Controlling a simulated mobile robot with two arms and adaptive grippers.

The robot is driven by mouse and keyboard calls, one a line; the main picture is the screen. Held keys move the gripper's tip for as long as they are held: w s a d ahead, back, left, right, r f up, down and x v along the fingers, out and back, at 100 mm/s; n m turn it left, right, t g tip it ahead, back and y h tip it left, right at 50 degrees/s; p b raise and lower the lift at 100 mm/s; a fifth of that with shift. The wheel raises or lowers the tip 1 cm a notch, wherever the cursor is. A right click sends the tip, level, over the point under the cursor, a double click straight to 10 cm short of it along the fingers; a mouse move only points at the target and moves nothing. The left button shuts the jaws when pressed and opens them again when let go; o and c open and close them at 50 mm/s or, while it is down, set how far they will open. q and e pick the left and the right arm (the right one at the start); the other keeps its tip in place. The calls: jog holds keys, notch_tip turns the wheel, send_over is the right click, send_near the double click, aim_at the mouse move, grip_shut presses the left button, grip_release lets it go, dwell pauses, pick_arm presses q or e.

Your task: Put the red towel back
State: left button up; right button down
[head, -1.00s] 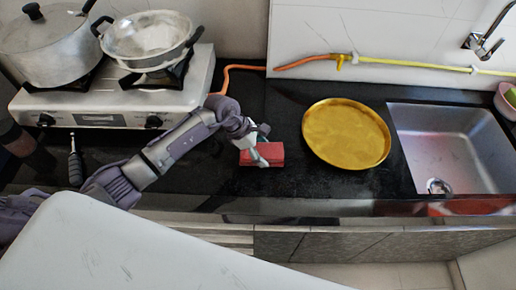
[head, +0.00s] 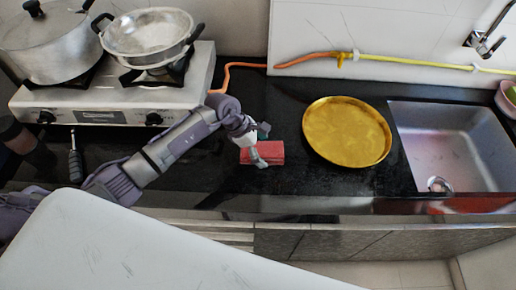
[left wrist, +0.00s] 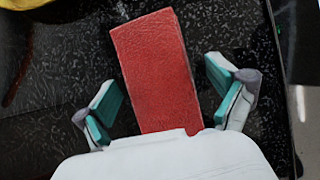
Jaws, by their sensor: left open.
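The red towel (head: 269,153) is a folded red block lying on the black counter, left of the golden plate. It also shows in the left wrist view (left wrist: 157,68), between the two finger pads with dark gaps on both sides. My left gripper (head: 258,146) is over the towel in the head view and hides part of its left side. In the left wrist view the left gripper (left wrist: 163,98) is open, its teal pads apart from the towel. My right gripper is not in view.
A golden round plate (head: 347,132) lies right of the towel, with a steel sink (head: 452,140) beyond it. A white gas stove (head: 110,107) with a pot (head: 52,48) and a strainer pan (head: 147,40) stands at the left. The counter's front edge is close to the towel.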

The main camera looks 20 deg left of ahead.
pick_arm(q)
jog(key=shift+a+r, duration=0.25)
jog(key=shift+r, duration=0.2)
jog(key=b+v, duration=0.2)
jog(key=v, duration=0.9)
jog(key=shift+r, duration=0.15)
